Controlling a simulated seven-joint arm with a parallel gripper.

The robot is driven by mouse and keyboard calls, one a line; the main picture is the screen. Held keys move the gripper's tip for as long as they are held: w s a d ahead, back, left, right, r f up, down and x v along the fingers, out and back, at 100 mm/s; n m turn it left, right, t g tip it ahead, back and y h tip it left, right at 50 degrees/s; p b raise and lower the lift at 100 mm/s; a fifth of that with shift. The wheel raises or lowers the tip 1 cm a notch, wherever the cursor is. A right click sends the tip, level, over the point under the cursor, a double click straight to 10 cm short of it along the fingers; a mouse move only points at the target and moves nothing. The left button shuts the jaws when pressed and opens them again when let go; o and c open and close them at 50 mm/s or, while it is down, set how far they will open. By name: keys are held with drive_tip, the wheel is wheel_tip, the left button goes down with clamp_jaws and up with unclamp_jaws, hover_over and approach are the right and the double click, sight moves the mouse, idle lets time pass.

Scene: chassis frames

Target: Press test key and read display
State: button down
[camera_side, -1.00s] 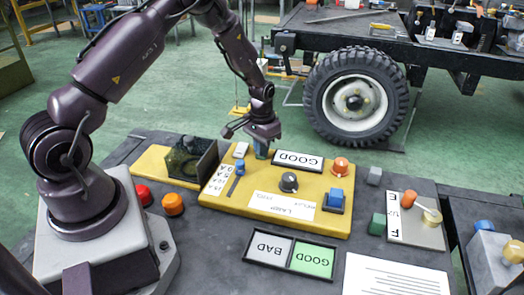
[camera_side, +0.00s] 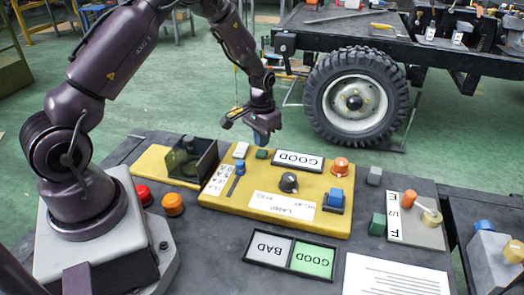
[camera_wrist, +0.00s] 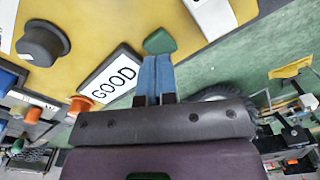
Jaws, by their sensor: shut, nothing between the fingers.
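The yellow test panel (camera_side: 225,200) lies on the dark bench. A small green key (camera_side: 262,154) sits near its back edge. The green key also shows in the wrist view (camera_wrist: 159,41), just beyond my fingertips. My gripper (camera_side: 262,138) is shut and empty, above the green key, with a small gap in the side view. The white display (camera_side: 298,160) beside the key reads GOOD; it also shows in the wrist view (camera_wrist: 112,80). In front, a two-part board has a grey BAD half (camera_side: 268,247) and a green GOOD half (camera_side: 314,261).
The panel also carries a white key (camera_side: 240,150), a slider (camera_side: 236,182), a dark knob (camera_side: 288,182), an orange button (camera_side: 340,166) and a blue switch (camera_side: 335,198). A dark upright box (camera_side: 198,162) stands left. Red and orange buttons (camera_side: 172,204) sit near my base.

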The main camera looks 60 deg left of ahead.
idle(0.3)
drive_tip(key=shift+r, duration=2.5)
drive_tip(key=s+d+r+m+t, duration=0.1)
drive_tip(key=s+d+r+t, duration=0.1)
drive_tip(key=s+d+r, duration=0.5)
drive_tip(key=s+d+r+m+t, duration=0.2)
drive_tip(key=s+d+r, duration=0.6)
drive_tip(key=s+r, duration=0.6)
wheel_tip(320, 180, up, 2)
drive_tip(key=shift+s+r+t, duration=0.15)
drive_tip(key=shift+r+t, duration=0.05)
drive_tip(key=shift+t, duration=0.6)
